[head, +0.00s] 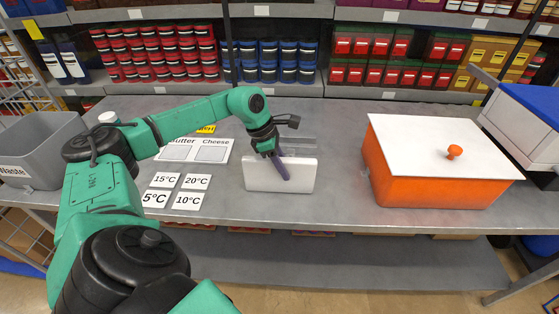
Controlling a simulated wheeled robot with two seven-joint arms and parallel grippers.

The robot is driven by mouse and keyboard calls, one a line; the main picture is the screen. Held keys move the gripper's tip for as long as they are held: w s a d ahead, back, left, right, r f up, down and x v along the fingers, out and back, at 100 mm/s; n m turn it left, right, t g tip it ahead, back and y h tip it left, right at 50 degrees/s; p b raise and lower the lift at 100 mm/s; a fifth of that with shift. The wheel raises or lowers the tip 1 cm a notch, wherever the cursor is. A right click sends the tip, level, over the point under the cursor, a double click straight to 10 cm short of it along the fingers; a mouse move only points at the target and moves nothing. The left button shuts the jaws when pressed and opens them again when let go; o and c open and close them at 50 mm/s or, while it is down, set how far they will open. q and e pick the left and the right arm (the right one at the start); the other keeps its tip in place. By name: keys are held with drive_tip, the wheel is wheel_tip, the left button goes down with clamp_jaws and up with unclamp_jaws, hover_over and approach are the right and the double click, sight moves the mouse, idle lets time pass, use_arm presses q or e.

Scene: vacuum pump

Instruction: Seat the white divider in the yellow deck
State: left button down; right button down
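A white, flat-faced panel or block (258,176) stands on the grey table in the middle of the head view; it is the only thing here that looks like the white divider. My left gripper (276,158) is above it, pointing down. A dark purple bar (281,169) slants from the fingertips across the white piece's front. I cannot tell whether the bar is held or is part of the gripper, nor whether it touches the white piece. No yellow deck shows. My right gripper is out of view.
An orange box (440,192) with a white lid (420,145) stands to the right. Beyond it is a blue and white case (528,120). Butter and cheese labels (212,151) and temperature cards (188,201) lie left. A grey waste bin (40,150) is far left. Stocked shelves stand behind.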

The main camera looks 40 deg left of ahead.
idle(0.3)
use_arm(q)
drive_tip(key=shift+w+r, duration=0.1)
drive_tip(key=shift+r, duration=0.5)
wheel_tip(320, 180, up, 19)
